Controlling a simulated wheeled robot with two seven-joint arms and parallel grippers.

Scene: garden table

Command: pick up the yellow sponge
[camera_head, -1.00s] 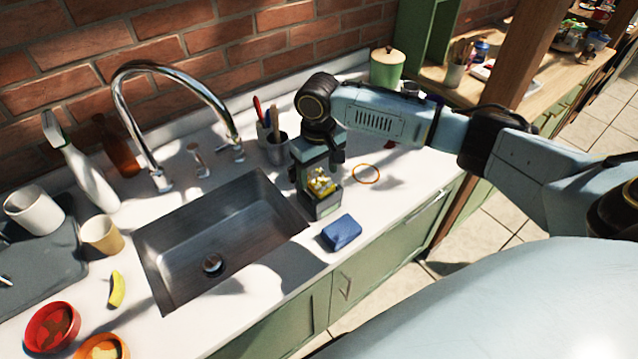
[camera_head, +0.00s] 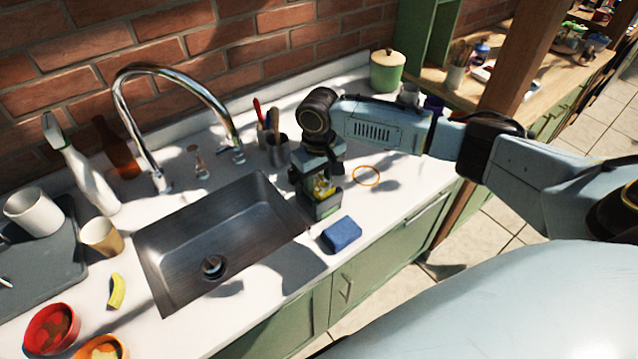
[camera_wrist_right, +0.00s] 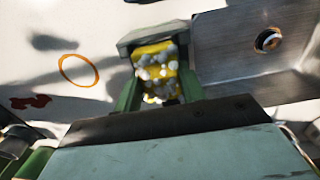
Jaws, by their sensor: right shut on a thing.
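My left gripper is not in view.
A blue sponge-like block (camera_head: 342,234) lies just in front of the holder. The steel sink (camera_head: 215,235) is to the left. A utensil cup (camera_head: 274,150) stands behind, and an orange ring (camera_head: 366,175) lies to the right on the counter.

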